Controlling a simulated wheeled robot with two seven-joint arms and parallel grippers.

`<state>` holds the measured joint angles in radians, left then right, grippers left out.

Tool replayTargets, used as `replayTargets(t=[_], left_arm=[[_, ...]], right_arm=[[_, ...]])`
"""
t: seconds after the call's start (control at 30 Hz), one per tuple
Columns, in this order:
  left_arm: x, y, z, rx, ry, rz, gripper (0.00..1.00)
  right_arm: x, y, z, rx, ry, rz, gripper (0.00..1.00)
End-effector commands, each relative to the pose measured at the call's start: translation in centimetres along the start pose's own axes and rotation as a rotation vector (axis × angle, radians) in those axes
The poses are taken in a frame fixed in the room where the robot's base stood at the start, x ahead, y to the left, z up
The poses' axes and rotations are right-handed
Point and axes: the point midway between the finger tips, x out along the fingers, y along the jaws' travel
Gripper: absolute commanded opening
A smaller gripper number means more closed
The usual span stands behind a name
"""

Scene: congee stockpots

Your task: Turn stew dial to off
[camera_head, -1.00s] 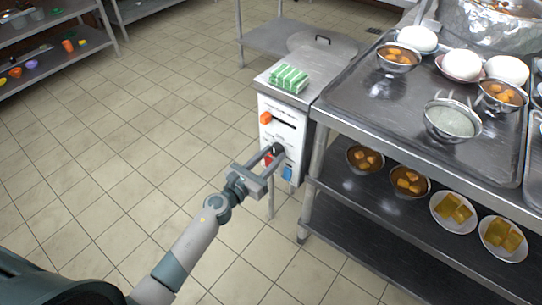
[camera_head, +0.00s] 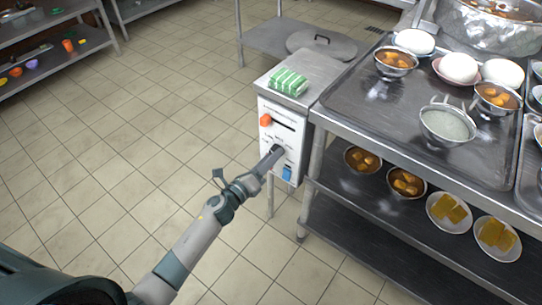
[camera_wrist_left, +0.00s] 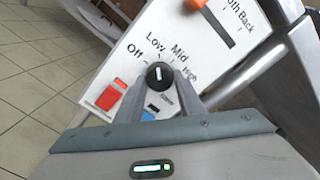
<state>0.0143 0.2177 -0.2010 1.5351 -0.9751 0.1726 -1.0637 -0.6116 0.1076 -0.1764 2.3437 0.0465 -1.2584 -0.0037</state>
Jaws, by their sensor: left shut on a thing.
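The stew dial (camera_wrist_left: 159,75) is a round black knob with a white mark, on a white control panel (camera_wrist_left: 140,75) lettered Off, Low, Mid and High. In the left wrist view the mark points up, roughly toward Low. My left gripper (camera_wrist_left: 160,84) has one finger on each side of the dial and is shut on it. In the head view my left gripper (camera_head: 272,155) reaches the panel (camera_head: 284,112) nearly edge-on and hides most of the dial. My right gripper is not in view.
An orange slider knob (camera_head: 265,120) sits above the dial. A red switch (camera_wrist_left: 110,96) and a blue switch (camera_head: 287,172) are close to the fingers. A green-and-white cloth (camera_head: 289,81) lies on top. A steel table (camera_head: 350,110) with bowls stands to the right; open floor lies left.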

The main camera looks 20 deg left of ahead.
Motion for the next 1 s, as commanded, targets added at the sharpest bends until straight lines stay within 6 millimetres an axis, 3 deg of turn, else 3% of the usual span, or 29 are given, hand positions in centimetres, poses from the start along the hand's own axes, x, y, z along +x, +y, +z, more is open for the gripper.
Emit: replayTargets(t=[0.6, 1.0], left_arm=[[0.0, -0.2, 0.1, -0.547, 0.0, 0.002, 0.12], [0.0, -0.1, 0.0, -0.69, 0.0, 0.002, 0.12]], right_arm=[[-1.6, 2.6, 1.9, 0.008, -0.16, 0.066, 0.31], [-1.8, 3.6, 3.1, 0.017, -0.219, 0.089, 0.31]])
